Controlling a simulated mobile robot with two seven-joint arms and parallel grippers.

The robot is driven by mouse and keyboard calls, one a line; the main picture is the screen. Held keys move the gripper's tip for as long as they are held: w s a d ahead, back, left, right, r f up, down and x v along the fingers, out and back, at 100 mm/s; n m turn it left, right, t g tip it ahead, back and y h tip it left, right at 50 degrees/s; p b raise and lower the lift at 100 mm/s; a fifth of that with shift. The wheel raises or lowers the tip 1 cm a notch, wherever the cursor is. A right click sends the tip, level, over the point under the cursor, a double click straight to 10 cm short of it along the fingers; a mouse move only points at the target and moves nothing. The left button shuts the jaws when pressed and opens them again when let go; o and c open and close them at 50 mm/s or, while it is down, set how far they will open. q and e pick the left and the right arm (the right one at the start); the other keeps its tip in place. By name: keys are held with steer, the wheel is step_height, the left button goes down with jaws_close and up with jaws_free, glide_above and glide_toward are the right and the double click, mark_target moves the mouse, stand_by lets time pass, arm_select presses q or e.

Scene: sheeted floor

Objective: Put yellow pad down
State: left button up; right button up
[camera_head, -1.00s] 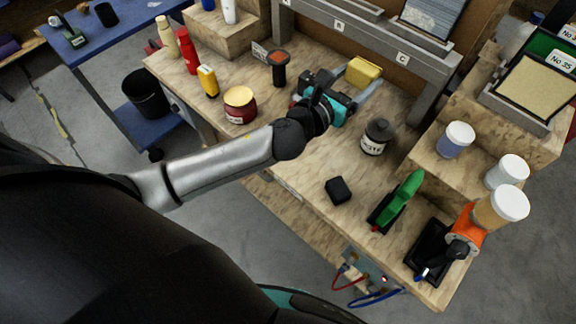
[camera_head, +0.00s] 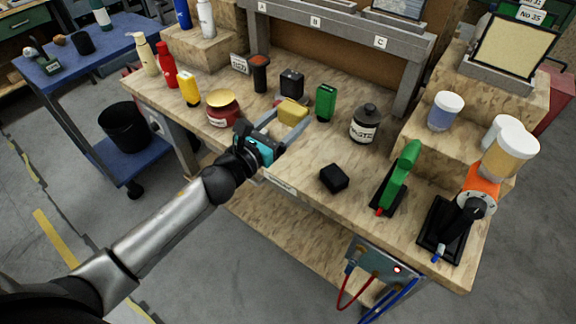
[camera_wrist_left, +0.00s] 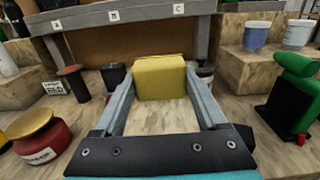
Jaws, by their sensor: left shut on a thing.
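The yellow pad (camera_head: 292,112) is a small yellow block held between the fingers of my left gripper (camera_head: 287,120) over the middle of the workbench. In the left wrist view the pad (camera_wrist_left: 160,77) sits between the two grey fingertips (camera_wrist_left: 160,88), level with them. I cannot tell for sure whether the pad touches the bench top. My right gripper is in neither view.
A red jar (camera_head: 222,108) stands left of my gripper. A black block (camera_head: 291,83) and a green block (camera_head: 326,102) stand behind the pad. The bench's front middle is fairly clear.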

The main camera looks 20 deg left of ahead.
mark_target(288, 164)
arm_select(q)
step_height(288, 164, down, 13)
steer(key=b, duration=0.5)
steer(key=shift+r, duration=0.35)
steer(key=shift+f, duration=0.25)
steer(key=o, duration=1.1)
steer(key=shift+r, duration=0.1)
